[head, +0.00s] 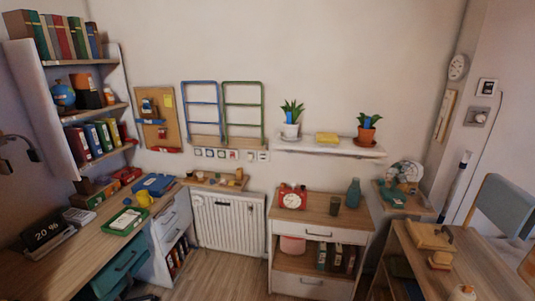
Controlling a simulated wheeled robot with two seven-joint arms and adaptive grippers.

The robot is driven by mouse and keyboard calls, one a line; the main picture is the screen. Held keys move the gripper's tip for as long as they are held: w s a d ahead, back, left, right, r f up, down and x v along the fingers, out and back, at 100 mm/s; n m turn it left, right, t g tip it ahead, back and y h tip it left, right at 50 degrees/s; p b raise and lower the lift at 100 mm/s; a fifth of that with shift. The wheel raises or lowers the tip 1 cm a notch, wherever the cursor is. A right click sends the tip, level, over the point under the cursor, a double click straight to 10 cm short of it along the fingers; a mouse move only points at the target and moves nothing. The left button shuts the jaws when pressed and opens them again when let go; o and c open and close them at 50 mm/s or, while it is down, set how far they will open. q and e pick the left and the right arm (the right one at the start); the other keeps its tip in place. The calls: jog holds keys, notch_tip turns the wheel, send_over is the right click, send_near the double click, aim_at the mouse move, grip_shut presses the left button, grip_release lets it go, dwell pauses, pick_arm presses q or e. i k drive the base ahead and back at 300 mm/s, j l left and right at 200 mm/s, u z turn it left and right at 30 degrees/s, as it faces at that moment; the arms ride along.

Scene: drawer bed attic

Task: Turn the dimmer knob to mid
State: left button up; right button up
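A round grey knob (480,118) sits on a pale square plate on the right wall, below a small panel with a dark screen (487,87). It looks like the dimmer knob; its pointer or marks are too small to read. A black display (49,233) on the left desk reads "20 %". Neither of my grippers shows clearly in the head view, and nothing touches the knob.
A wooden table (465,270) with wooden blocks and a blue-grey chair (503,207) stand below the knob's wall. Bare floor (220,268) shows in front of the radiator.

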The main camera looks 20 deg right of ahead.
aim_at(479, 118)
jog(key=i+z, duration=0.15)
jog(key=z, duration=0.3)
jog(key=i+z, duration=0.15)
jog(key=z, duration=0.3)
jog(key=i+j+z, duration=0.1)
jog(key=z, duration=0.3)
jog(key=i+j+z, duration=0.15)
jog(key=z, duration=0.3)
jog(key=i+j+z, duration=0.1)
jog(key=z, duration=0.35)
jog(key=i+j+z, duration=0.2)
jog(key=z, duration=0.25)
jog(key=i+j+z, duration=0.25)
jog(key=z, duration=0.15)
jog(key=i+j+z, duration=0.2)
jog(key=j+z, duration=0.15)
jog(key=i+j+z, duration=0.15)
jog(key=j+z, duration=0.25)
